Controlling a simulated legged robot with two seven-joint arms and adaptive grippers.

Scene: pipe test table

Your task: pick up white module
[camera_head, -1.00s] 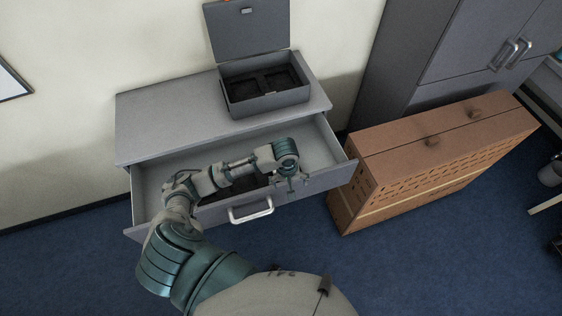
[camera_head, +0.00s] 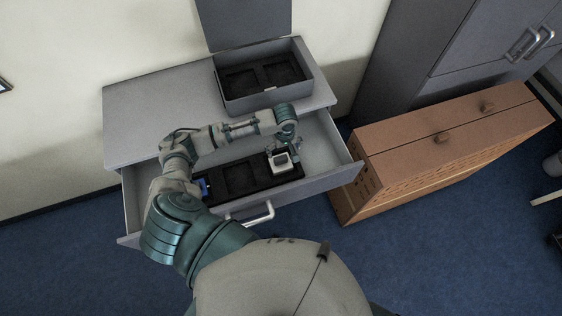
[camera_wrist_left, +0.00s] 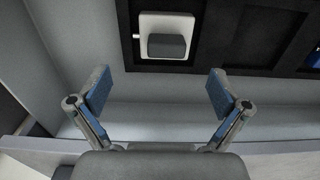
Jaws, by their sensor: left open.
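The white module (camera_head: 281,163) sits in the right end of a black foam tray (camera_head: 240,177) inside the open drawer. In the left wrist view the white module (camera_wrist_left: 166,37) is a white square with a dark grey block on it, in the tray (camera_wrist_left: 243,32). My left gripper (camera_head: 284,148) is over the right part of the drawer, right by the module in the head view. In the left wrist view its two blue-padded fingers (camera_wrist_left: 157,92) are wide apart with nothing between them, and the module lies beyond the fingertips. My right gripper is not in view.
A blue item (camera_head: 203,187) shows at the tray's left end, partly hidden by my arm. A grey box (camera_head: 265,99) with its lid up stands on the cabinet top (camera_head: 150,110). The drawer's front (camera_head: 325,184) and walls surround the tray. A brown case (camera_head: 440,155) stands at right.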

